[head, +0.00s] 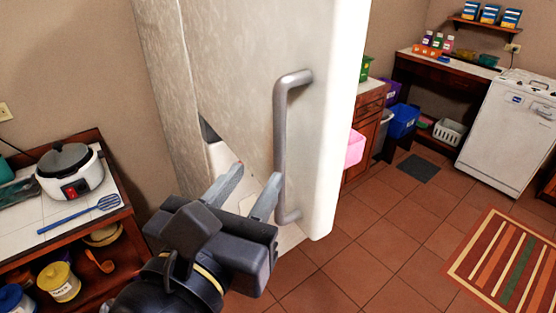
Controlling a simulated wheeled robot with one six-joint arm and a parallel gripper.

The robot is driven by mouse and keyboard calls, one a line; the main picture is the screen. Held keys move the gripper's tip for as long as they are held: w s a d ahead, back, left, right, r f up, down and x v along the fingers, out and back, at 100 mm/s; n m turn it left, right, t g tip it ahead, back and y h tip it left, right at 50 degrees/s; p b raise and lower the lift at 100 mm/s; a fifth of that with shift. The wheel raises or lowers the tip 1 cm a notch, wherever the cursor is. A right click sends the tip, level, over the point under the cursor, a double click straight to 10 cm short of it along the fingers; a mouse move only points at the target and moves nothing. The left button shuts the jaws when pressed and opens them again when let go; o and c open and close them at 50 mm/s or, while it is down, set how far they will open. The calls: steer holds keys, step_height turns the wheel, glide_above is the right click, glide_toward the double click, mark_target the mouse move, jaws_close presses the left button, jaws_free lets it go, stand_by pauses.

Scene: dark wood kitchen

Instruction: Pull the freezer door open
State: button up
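The white freezer door (240,70) fills the upper middle of the head view, seen close and at a slant. A grey vertical bar handle (283,130) stands out near its right edge. My gripper (256,174) is in front of the lower door, coming from the bottom left. Its two fingers are apart with nothing seen between them. The right finger appears beside or against the lower handle bar, on its left side; contact cannot be told. A dark wedge (209,130) and a pale area show left of the fingers.
A tiled counter (59,213) with a white cooker (70,171) and a blue spatula (80,214) is at left. Open tiled floor (400,235) lies to the right, with a striped rug (515,262). A white dishwasher (512,135) stands at far right.

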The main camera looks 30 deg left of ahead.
mark_target(278, 149)
steer(key=shift+s+d, duration=0.2)
steer(key=shift+s, duration=0.65)
steer(key=shift+w, duration=0.1)
steer(key=w, duration=0.3)
steer(key=w+a+p, duration=0.1)
steer(key=w, duration=0.2)
steer(key=w+p, duration=0.1)
steer(key=w, duration=0.3)
steer(key=shift+a, duration=0.4)
steer(key=shift+w, duration=0.3)
steer(key=shift+f, duration=0.1)
